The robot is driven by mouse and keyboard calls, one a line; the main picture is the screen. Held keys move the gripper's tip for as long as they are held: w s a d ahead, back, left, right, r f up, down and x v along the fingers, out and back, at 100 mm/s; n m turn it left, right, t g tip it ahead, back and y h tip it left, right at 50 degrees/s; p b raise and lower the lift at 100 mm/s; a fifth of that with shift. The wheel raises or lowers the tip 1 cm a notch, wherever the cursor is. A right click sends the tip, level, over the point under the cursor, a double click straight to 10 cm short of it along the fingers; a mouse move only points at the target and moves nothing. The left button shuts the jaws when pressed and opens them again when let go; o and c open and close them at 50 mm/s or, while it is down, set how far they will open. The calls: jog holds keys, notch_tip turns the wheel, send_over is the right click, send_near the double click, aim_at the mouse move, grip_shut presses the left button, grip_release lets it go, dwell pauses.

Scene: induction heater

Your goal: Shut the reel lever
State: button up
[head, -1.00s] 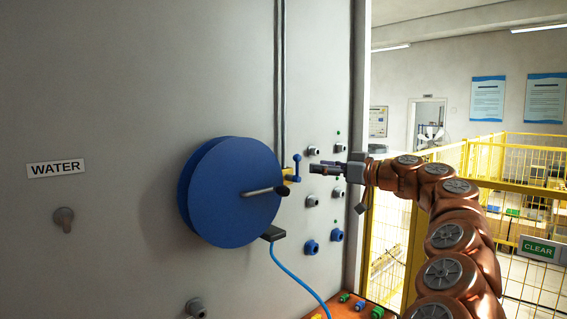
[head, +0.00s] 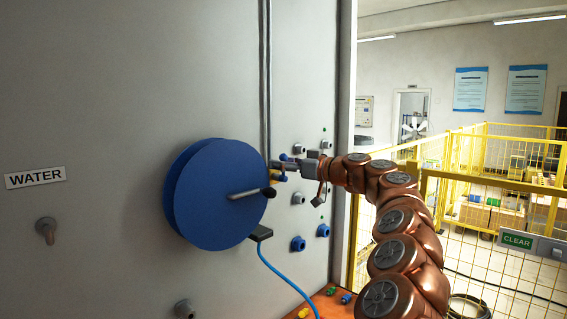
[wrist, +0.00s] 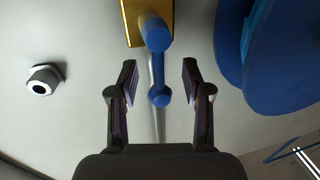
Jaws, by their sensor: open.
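The small blue lever (wrist: 159,70) sits on a yellow valve body (wrist: 131,22) on the grey panel, and in the head view the lever (head: 283,157) shows just right of the blue reel (head: 207,208). My gripper (wrist: 160,82) is open, with one finger on each side of the lever and a gap to it on both sides. In the head view my gripper (head: 281,165) reaches in from the right and partly hides the lever and valve. I cannot tell how deep the lever is between the fingers.
The reel (wrist: 275,60) stands close to the right finger in the wrist view. Its crank (head: 250,193) sticks out below my gripper. A grey pipe (head: 266,80) runs up the panel (head: 120,90). Several fittings and a yellow fence (head: 485,180) lie to the right.

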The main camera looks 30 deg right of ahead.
jog(key=shift+c, duration=0.3)
grip_shut()
